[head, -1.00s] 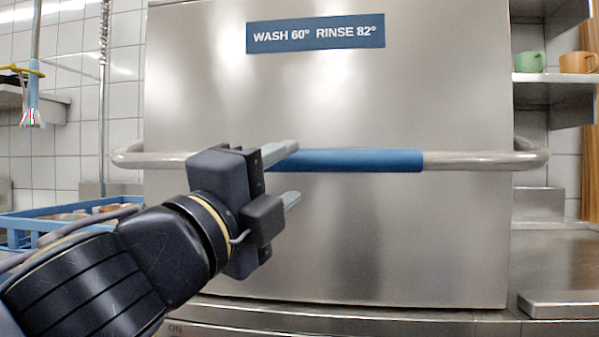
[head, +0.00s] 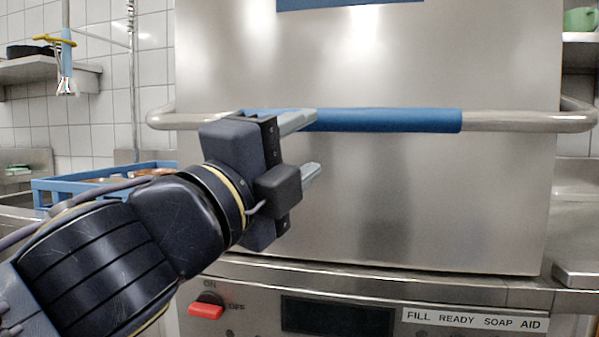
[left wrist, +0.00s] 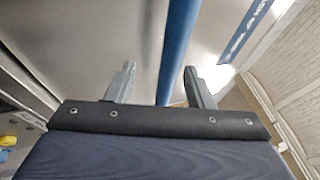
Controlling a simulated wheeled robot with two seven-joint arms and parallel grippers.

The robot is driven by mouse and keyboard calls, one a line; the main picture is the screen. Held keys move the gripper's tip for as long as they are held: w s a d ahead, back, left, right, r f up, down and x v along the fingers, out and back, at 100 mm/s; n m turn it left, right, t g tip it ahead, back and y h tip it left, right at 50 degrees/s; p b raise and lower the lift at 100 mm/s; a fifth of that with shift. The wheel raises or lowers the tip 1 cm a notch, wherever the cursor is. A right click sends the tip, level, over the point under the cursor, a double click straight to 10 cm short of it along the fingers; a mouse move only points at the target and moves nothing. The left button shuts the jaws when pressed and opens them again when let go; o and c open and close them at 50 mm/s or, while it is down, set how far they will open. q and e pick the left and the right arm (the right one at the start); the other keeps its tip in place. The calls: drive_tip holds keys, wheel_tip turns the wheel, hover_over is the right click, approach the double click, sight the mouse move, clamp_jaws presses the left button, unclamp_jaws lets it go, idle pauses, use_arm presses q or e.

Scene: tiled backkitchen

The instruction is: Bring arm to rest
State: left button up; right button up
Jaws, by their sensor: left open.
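My left gripper (head: 312,145) is open and empty in front of the steel dishwasher hood (head: 430,210). Its upper finger overlaps the blue grip of the hood's handle bar (head: 390,120) in the head view, and its lower finger shows below the bar. In the left wrist view the two fingers (left wrist: 160,82) stand apart, and the blue grip (left wrist: 178,50) runs up the picture between and beyond them. The distance between fingers and bar is hard to tell. My right gripper is not in view.
A blue rack (head: 60,192) with brownish dishes stands on the left counter, behind my left arm. A spray hose head (head: 66,80) hangs at upper left. Below the hood is a control panel with a red switch (head: 206,310) and a dark display (head: 337,317). A green mug (head: 582,20) sits upper right.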

use_arm(q)
drive_tip(key=w+a+f+n+g+y+p, duration=0.15)
drive_tip(key=a+f+n+y, duration=0.35)
drive_tip(key=a+f+n, duration=0.6)
drive_tip(key=w+a+f+n+g+y, duration=0.15)
drive_tip(key=a+f+n+y, duration=0.4)
drive_tip(key=a+f, duration=0.6)
drive_tip(key=s+f+n+g+p, duration=0.1)
drive_tip(key=s+f+n+g, duration=0.4)
drive_tip(key=s+f, duration=0.55)
drive_tip(key=s+f+n+g+p, duration=0.1)
drive_tip(key=s+f+n+g, duration=0.2)
drive_tip(key=s+f+n, duration=0.75)
drive_tip(key=w+r+m+p, duration=0.1)
drive_tip(key=w+r+p, duration=0.1)
drive_tip(key=r+p, duration=1.5)
drive_tip(key=w+r+m+p, duration=0.2)
drive_tip(key=r+p, duration=1.6)
drive_tip(key=p, duration=0.2)
drive_tip(key=shift+d+h, duration=0.15)
drive_tip(key=shift+h, duration=0.2)
